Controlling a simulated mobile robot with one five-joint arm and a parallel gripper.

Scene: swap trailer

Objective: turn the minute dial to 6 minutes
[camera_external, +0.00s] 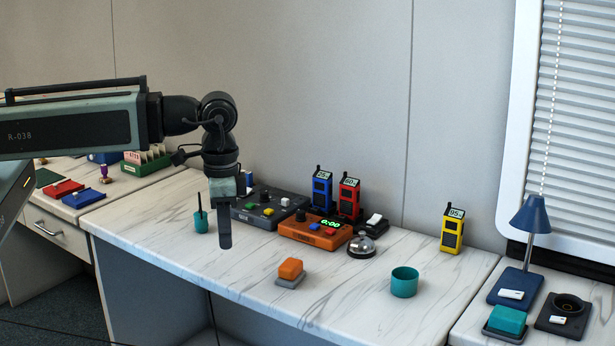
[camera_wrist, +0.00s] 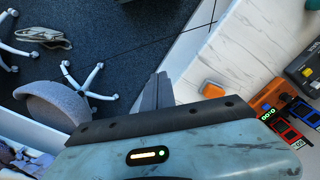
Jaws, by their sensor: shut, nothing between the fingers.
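The orange timer box (camera_external: 312,235) stands on the marble table, with a green display reading 0:00 (camera_external: 331,223). A small dark knob (camera_external: 301,215), perhaps the minute dial, sits at its back left corner; its markings are too small to read. The timer box also shows at the right edge of the wrist view (camera_wrist: 265,98). My gripper (camera_external: 225,236) is shut and empty. It points down to the left of the timer, apart from it. In the wrist view my shut fingers (camera_wrist: 156,92) point towards the table edge and dark floor.
A dark grey control box (camera_external: 262,207) stands beside the timer. Blue (camera_external: 321,190) and red (camera_external: 348,196) radios stand behind it. A silver bell (camera_external: 362,247) is to its right.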

